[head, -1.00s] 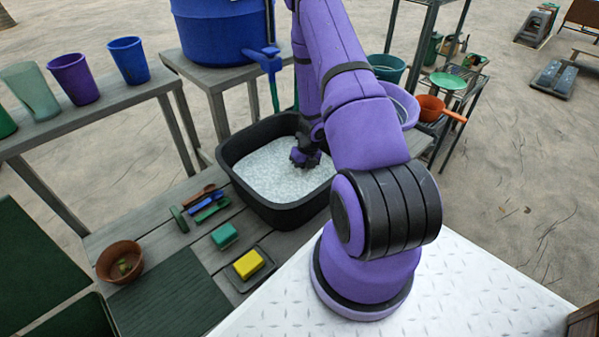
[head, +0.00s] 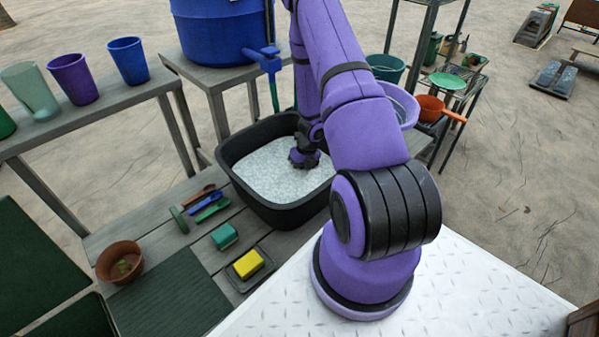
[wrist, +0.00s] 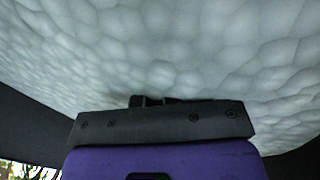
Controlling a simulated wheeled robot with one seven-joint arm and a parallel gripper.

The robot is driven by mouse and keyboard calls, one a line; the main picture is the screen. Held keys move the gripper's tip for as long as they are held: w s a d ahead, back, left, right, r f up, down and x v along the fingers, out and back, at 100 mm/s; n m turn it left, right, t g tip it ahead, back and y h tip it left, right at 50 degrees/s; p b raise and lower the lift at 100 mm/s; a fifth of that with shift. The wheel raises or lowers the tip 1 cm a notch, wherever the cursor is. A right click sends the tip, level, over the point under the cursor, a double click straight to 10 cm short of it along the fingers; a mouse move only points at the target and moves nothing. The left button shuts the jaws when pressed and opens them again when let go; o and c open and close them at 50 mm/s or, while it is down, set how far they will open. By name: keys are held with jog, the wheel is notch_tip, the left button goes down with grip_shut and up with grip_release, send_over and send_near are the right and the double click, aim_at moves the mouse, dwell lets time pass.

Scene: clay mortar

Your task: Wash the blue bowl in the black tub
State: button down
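The black tub (head: 228,166) stands on the low wooden deck and is filled with pale white foam (head: 275,172). My gripper (head: 303,160) points down into the foam at the tub's right side. In the wrist view its dark palm plate (wrist: 165,124) is right at the foam (wrist: 200,60), and the fingers are mostly sunk in it. I cannot see whether the fingers are open or shut, or whether they hold anything. The blue bowl is not visible in either view; the foam hides whatever lies under it.
A yellow sponge (head: 247,264) on a dark tray, a green block (head: 224,236), several utensils (head: 205,201) and a brown pot (head: 119,262) lie left of the tub. A large blue barrel with a tap (head: 268,58) stands behind it. A lavender basin (head: 404,106) is partly hidden by my arm.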

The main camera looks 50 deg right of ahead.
jog(key=shift+s+d, duration=0.3)
jog(key=shift+d, duration=0.45)
jog(key=shift+w+a, duration=0.25)
jog(key=shift+a, duration=0.35)
jog(key=shift+w+a, duration=0.2)
jog(key=shift+a, duration=0.35)
jog(key=shift+s+d, duration=0.2)
jog(key=shift+d, duration=0.35)
jog(key=shift+r, duration=0.1)
notch_tip(320, 180, up, 19)
jog(key=shift+r, duration=0.15)
dwell(0.4)
dwell(0.9)
